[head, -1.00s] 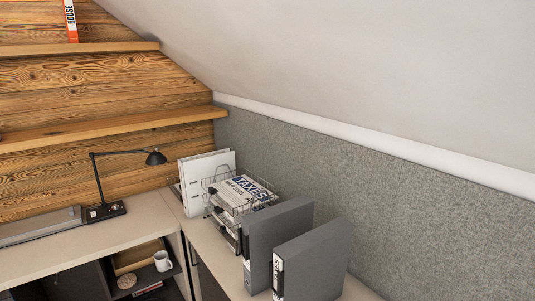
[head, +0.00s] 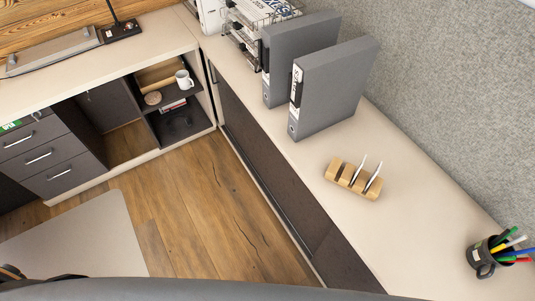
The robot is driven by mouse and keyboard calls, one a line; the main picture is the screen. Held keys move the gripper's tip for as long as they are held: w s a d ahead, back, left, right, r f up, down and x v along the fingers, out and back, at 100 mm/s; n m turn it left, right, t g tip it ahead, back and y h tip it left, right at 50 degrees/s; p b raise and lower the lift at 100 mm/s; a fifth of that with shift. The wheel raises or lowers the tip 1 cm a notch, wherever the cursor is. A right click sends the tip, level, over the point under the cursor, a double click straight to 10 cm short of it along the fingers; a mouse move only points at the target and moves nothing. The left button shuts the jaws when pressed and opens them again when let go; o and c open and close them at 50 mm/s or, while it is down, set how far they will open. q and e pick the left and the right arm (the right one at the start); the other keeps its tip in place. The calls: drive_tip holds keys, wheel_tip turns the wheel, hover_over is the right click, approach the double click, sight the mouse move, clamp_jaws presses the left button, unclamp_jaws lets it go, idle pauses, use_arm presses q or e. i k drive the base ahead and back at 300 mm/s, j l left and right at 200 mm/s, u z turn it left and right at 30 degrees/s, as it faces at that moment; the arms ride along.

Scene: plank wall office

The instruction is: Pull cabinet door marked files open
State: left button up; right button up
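A dark cabinet front (head: 265,165) runs below the right-hand counter, seen at a steep angle. A vertical handle (head: 213,73) shows near its far end. I cannot read any "files" marking on it. Under the left counter is a dark drawer unit (head: 52,168) with bar handles. A green label (head: 11,126) at its upper left is too small and cut off to read. No cabinet door in view stands visibly open. Neither of my grippers is in view.
The wooden floor (head: 205,215) before the cabinets is clear. A pale mat (head: 80,240) lies at lower left. Grey binders (head: 335,85), a wooden holder (head: 352,180) and a pen cup (head: 482,255) stand on the right counter (head: 420,220). A mug (head: 184,80) sits on the open shelf.

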sight(311, 221)
drive_tip(key=i+j+z, duration=0.3)
drive_tip(key=j, duration=0.35)
drive_tip(key=i+j+z, duration=0.15)
drive_tip(key=i+j, duration=0.15)
drive_tip(key=i+j+z, duration=0.15)
drive_tip(key=j, duration=0.25)
drive_tip(key=i+j+z, duration=0.15)
drive_tip(key=j, duration=0.25)
drive_tip(key=i+j+z, duration=0.15)
drive_tip(key=j, duration=0.25)
drive_tip(key=j+z, duration=0.15)
drive_tip(key=j, duration=0.25)
drive_tip(key=i, duration=0.05)
